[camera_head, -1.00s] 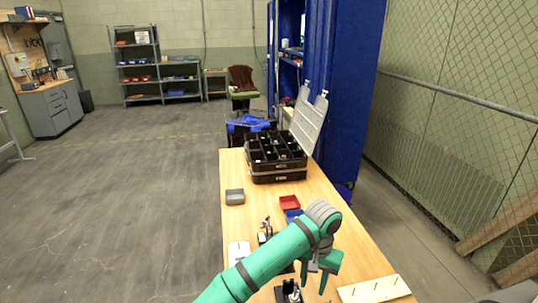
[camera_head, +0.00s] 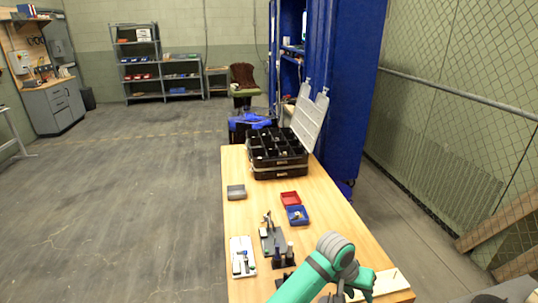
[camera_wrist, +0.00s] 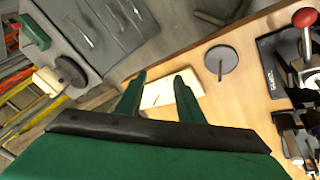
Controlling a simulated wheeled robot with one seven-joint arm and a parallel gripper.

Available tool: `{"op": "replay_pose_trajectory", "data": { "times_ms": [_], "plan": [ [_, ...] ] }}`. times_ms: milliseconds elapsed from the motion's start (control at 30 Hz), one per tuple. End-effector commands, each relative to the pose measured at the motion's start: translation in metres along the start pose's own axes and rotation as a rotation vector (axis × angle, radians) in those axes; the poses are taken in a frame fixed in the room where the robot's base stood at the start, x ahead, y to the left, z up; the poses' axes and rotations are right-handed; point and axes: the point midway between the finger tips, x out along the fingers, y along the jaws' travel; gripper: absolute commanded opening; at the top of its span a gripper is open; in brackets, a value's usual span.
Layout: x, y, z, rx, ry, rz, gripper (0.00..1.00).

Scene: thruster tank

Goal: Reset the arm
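My gripper (camera_wrist: 160,80) shows in the wrist view with its two green fingers spread apart and nothing held between them. In the head view my green arm reaches in from the bottom. Its wrist is above the near right part of the wooden table (camera_head: 330,208), and the gripper is partly cut off by the frame's lower edge. A pale wooden board with pegs (camera_head: 390,283) lies close to the gripper on the right. In the wrist view the pale board (camera_wrist: 158,97) shows beyond the fingers.
A black compartment case (camera_head: 278,172) with raised lid stands at the table's far end. A grey bin (camera_head: 236,192), red bin (camera_head: 290,198), blue bin (camera_head: 297,216), white tray (camera_head: 242,256) and dark fixture (camera_head: 272,240) are on the table. A blue cabinet (camera_head: 345,100) stands behind.

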Motion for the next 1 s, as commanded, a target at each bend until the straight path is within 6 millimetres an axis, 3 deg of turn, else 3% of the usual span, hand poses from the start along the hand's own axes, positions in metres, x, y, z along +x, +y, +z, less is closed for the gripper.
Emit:
{"op": "replay_pose_trajectory", "data": {
  "times_ms": [33, 200, 500, 733, 1000],
  "plan": [
    [0.01, 0.016, -0.001, -0.006, 0.04, 0.049, 0.34],
    [0.029, 0.056, -0.009, -0.036, 0.197, 0.18, 0.34],
    [0.039, 0.09, -0.013, -0.151, 0.471, 0.33, 0.34],
    [0.043, 0.096, 0.001, -0.262, 0.659, 0.374, 0.34],
    [0.044, 0.074, 0.042, -0.403, 0.852, 0.329, 0.34]
  ]
}}
